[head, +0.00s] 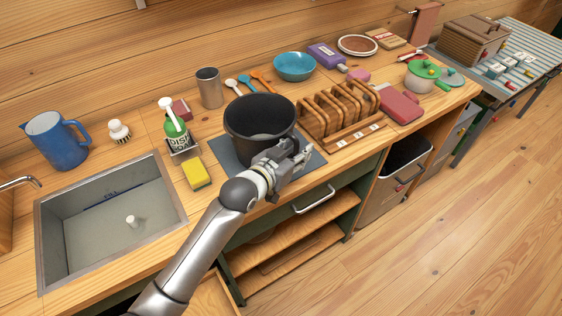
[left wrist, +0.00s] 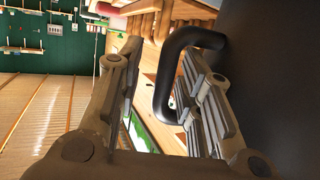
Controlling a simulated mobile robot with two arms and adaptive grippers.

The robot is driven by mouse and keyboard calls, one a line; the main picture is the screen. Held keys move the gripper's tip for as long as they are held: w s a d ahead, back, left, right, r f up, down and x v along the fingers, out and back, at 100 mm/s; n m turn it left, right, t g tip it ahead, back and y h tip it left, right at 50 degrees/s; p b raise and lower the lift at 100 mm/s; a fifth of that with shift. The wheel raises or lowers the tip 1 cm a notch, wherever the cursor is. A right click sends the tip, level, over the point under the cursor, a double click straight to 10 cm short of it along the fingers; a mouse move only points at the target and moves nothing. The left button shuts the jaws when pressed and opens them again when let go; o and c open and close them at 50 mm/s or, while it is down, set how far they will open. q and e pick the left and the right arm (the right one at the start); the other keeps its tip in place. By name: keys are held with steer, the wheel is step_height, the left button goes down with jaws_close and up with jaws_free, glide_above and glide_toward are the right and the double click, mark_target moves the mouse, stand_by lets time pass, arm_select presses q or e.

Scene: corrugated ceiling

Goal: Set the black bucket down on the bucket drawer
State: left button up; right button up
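The black bucket (head: 258,112) stands upright on a dark grey mat (head: 307,163) on the wooden counter. My left gripper (head: 300,155) is at the bucket's front right side. In the left wrist view its fingers (left wrist: 160,95) are apart. The bucket's handle (left wrist: 166,90) shows between them, close to the right finger, and the bucket wall (left wrist: 275,70) fills the right side. Below the counter are a drawer front with a pale handle (head: 315,200) and a grey bin (head: 385,190) in an opening. I cannot tell which is the bucket drawer. My right gripper is out of view.
A wooden rack (head: 342,108) stands close right of the bucket. A yellow sponge (head: 196,174), a green soap bottle (head: 174,125) and the sink (head: 110,215) are to the left. A metal cup (head: 209,88) and blue bowl (head: 294,67) stand behind. Floor (head: 460,240) at right is clear.

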arm_select(q)
steer(key=b+v, duration=0.1)
steer(key=v, duration=0.8)
steer(key=shift+s, duration=0.2)
steer(key=shift+a+r, duration=0.1)
steer(key=shift+r, duration=0.05)
